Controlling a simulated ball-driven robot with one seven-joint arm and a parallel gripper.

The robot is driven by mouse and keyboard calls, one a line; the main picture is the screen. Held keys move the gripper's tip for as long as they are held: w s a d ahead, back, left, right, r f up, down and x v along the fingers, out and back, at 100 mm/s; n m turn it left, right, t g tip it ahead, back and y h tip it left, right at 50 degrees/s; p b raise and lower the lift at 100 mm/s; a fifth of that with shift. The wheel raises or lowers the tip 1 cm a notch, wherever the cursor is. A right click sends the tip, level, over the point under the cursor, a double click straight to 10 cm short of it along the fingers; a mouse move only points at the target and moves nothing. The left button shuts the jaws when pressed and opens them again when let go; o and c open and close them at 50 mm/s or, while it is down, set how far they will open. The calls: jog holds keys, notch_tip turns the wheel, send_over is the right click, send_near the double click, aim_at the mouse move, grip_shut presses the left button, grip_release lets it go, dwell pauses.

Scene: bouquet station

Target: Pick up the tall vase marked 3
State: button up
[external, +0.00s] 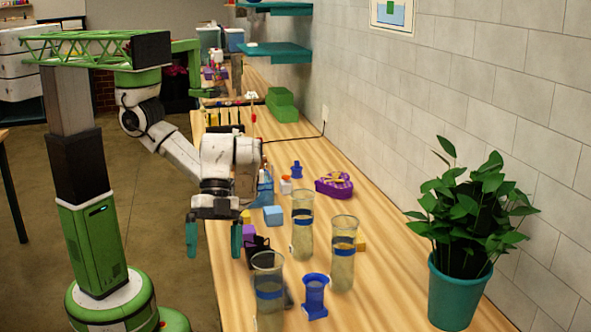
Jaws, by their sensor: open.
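Three tall clear glass vases with blue bands stand upright on the wooden table: a far one (302,235), a right one (343,268) and a near one (268,278). Each looks partly filled. I cannot read a number on any of them, so I cannot tell which is marked 3. My gripper (214,242) points down with its two teal fingers wide apart and nothing between them. It hangs by the table's left edge, left of all three vases and apart from them.
A short blue vase (315,297) stands between the near and right vases. A black item (257,252), a purple block (248,235) and a light blue block (273,215) lie near my gripper. A purple heart-shaped box (334,185) and a potted plant (455,290) stand rightward.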

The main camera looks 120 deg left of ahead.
jog(key=w+a+r+y, duration=0.3)
jog(key=w+a+y, duration=0.15)
jog(key=a, duration=0.25)
jog(key=p, duration=0.2)
send_near(269, 298)
jog(key=shift+t+h, duration=0.35)
jog(key=shift+t, duration=0.05)
jog(key=f, duration=0.1)
jog(key=a+f, duration=0.1)
jog(key=f, duration=0.1)
jog(key=a+f, duration=0.1)
jog(key=f, duration=0.1)
jog(key=shift+w+f, duration=0.15)
jog(key=shift+w, duration=0.2)
grip_shut()
